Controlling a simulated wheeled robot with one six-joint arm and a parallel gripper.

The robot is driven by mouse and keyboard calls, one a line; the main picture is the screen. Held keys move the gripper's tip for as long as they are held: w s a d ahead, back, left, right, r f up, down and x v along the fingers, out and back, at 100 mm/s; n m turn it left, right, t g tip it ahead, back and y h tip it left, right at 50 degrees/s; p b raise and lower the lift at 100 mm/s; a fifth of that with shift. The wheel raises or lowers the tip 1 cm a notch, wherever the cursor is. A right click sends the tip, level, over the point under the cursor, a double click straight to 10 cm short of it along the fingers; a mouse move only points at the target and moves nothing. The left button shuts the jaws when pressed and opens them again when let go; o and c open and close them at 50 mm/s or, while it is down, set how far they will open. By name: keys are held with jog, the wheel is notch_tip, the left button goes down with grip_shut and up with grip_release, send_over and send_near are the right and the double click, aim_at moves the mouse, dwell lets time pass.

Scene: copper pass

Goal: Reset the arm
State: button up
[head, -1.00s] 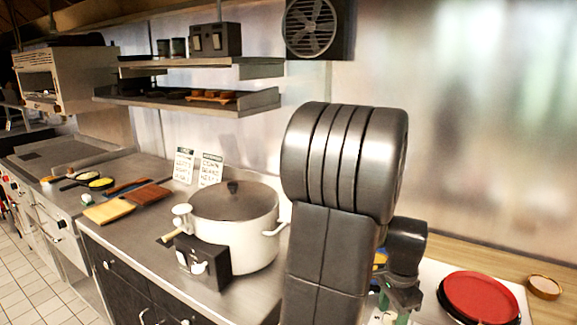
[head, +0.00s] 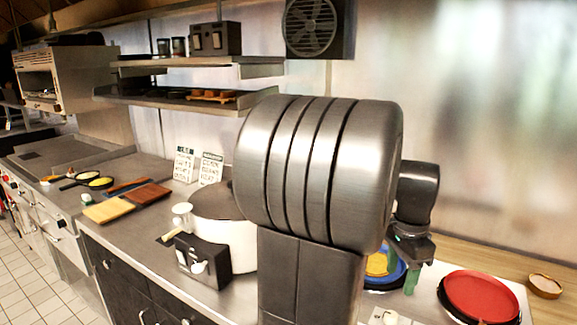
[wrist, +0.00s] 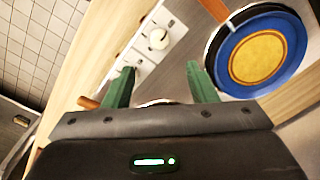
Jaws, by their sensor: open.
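My gripper (wrist: 161,88) has two green fingers spread apart with nothing between them, so it is open and empty. In the head view my gripper (head: 401,268) hangs at the right behind my large grey arm link, pointing down beside a blue plate with a yellow centre (head: 398,277). In the wrist view the blue plate (wrist: 292,48) lies to the right of the fingers, apart from them. My arm hides part of the counter and the right side of the white pot.
A white pot (head: 222,240) with a dark lid and a black box (head: 203,261) stand left of my arm. Cutting boards (head: 108,209) lie at the left. A shelf (head: 258,98) hangs above.

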aim_at(391, 314)
notch_tip(391, 314, down, 11)
jog(key=shift+r, duration=0.1)
jog(key=shift+f, duration=0.35)
jog(key=n, duration=1)
jog(key=shift+n+p, duration=0.3)
jog(key=n, duration=0.5)
jog(key=shift+n, duration=0.3)
jog(key=n, duration=0.5)
jog(key=shift+n, duration=0.3)
